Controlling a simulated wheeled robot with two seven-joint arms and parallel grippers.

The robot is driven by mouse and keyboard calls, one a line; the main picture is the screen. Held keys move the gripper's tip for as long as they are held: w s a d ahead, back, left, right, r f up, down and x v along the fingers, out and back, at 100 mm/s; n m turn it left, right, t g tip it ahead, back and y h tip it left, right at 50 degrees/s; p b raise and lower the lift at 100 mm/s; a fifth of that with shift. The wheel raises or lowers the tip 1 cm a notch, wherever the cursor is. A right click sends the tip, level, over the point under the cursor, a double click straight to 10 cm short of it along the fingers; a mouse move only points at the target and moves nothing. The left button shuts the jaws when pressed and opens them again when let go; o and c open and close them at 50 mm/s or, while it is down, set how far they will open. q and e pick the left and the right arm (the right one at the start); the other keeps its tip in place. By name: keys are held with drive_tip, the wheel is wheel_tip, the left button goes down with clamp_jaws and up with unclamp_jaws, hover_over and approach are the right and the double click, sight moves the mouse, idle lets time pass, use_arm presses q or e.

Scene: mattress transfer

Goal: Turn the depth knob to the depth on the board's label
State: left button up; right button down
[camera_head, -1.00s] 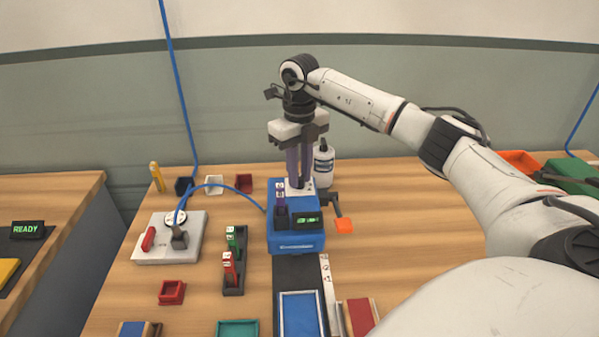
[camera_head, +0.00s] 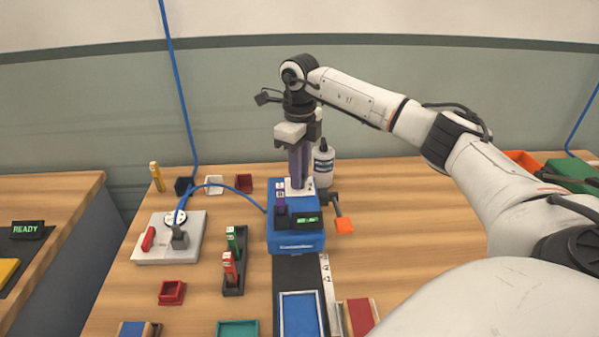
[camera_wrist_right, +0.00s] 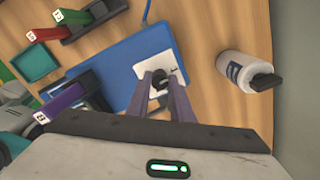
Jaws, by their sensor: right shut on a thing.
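The blue machine (camera_head: 296,238) stands on the table with a small green-lit display (camera_head: 307,220) on its front. A white dial plate (camera_wrist_right: 169,72) lies on its top, and the dark depth knob (camera_wrist_right: 159,85) sits at the plate's middle. My right gripper (camera_head: 300,182) points down onto the plate; in the right wrist view its two fingers (camera_wrist_right: 159,92) are closed around the knob. My left gripper is out of view.
A white bottle (camera_head: 323,165) stands close behind the machine. A crank with an orange handle (camera_head: 344,226) sticks out at its right. A dark rack (camera_head: 234,280) with green and red pieces stands at left. The table at right is largely clear.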

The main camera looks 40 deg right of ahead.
drive_tip(key=c, duration=1.6)
unclamp_jaws()
drive_tip(key=shift+o, duration=0.2)
wheel_tip(320, 180, up, 10)
drive_tip(key=shift+r+b, duration=0.2)
drive_tip(key=shift+b, duration=0.2)
drive_tip(key=shift+s+f, duration=0.1)
